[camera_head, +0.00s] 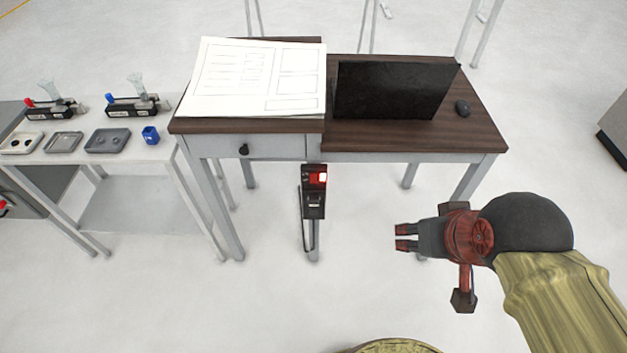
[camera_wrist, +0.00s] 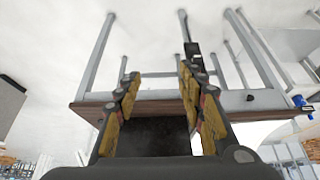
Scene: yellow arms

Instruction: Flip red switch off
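A black switch box (camera_head: 313,205) hangs at the front of the desk, on its middle leg. The red switch (camera_head: 321,178) glows bright on the upper part of the box. In the wrist view, which is upside down, the dark switch box (camera_wrist: 191,49) is small and beyond the fingers, and its red switch cannot be made out. My gripper (camera_head: 403,237) is to the right of the box and a little lower in the picture, apart from it, fingers pointing left. In the wrist view my gripper (camera_wrist: 158,82) has its fingers apart with nothing between them.
The desk (camera_head: 415,142) holds a paper sheet (camera_head: 257,77), a black monitor (camera_head: 392,90) and a mouse (camera_head: 462,107). A white side table (camera_head: 150,152) at left carries trays, a blue cup (camera_head: 150,135) and two devices. The space between gripper and box looks clear.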

